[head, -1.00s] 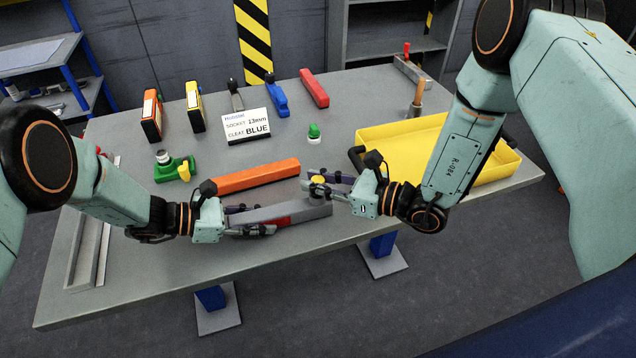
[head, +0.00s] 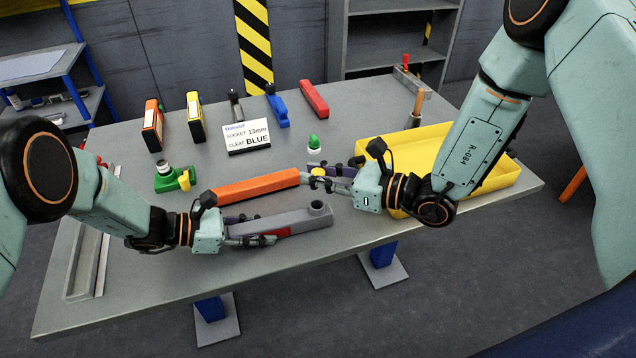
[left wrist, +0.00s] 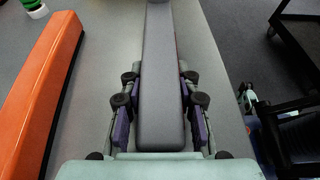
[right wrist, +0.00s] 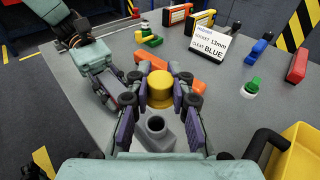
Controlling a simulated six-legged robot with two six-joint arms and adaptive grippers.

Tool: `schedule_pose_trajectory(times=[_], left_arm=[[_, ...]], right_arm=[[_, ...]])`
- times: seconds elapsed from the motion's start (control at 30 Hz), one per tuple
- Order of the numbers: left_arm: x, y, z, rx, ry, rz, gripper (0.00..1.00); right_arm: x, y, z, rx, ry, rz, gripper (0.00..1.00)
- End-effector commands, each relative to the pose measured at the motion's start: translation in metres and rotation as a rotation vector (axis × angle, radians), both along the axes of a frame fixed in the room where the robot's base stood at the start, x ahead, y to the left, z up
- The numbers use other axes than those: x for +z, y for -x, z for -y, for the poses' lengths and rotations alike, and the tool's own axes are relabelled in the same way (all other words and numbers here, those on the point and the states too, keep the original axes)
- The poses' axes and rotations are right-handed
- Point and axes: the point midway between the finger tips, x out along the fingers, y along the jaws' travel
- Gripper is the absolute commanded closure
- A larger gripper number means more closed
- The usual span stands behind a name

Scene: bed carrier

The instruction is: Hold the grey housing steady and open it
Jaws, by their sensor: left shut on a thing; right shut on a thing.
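The grey housing (head: 302,220) lies on the table, with a red patch on its near side. Its round neck (head: 318,207) at the right end shows an open hole, which also shows in the right wrist view (right wrist: 157,126). My left gripper (head: 265,231) is shut around the body of the housing, with one finger along each side; the left wrist view shows the housing (left wrist: 160,80) between its fingers. My right gripper (head: 318,178) is shut on a yellow cap (right wrist: 160,88) and holds it apart from the neck, above the table.
An orange bar (head: 255,186) lies just behind the housing. A yellow tray (head: 500,178) stands at the right. A card (head: 246,136) reads "SOCKET 13mm, CLEAT BLUE". A green-based fitting (head: 174,177), a small green-topped piece (head: 314,143) and coloured blocks stand farther back.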

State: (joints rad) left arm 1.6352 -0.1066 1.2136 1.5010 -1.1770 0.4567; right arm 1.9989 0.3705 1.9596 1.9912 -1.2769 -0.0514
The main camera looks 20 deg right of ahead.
Motion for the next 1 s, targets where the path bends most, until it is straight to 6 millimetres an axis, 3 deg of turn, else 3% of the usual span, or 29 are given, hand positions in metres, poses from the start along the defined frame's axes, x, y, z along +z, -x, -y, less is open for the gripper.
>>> schedule_pose_trajectory(times=[0.23,0.27,0.57,0.87,1.0], left_arm=[[0.0,0.0,0.0,0.0,0.001,0.0,1.0],[0.0,0.0,0.0,0.0,0.001,0.0,0.68],[0.0,0.0,0.0,0.0,0.0,0.0,0.43],[0.0,0.0,-0.001,0.001,0.0,0.0,0.42],[0.005,-0.001,-0.012,0.003,0.0,0.001,0.42]], right_arm=[[0.002,0.001,0.0,0.001,0.0,-0.002,1.0],[0.002,0.001,0.0,0.001,0.0,-0.002,1.0],[0.002,0.0,0.0,0.001,0.0,-0.002,1.0],[0.002,0.0,0.0,0.001,0.0,-0.002,1.0],[0.002,0.0,0.0,0.001,0.0,-0.002,1.0]])
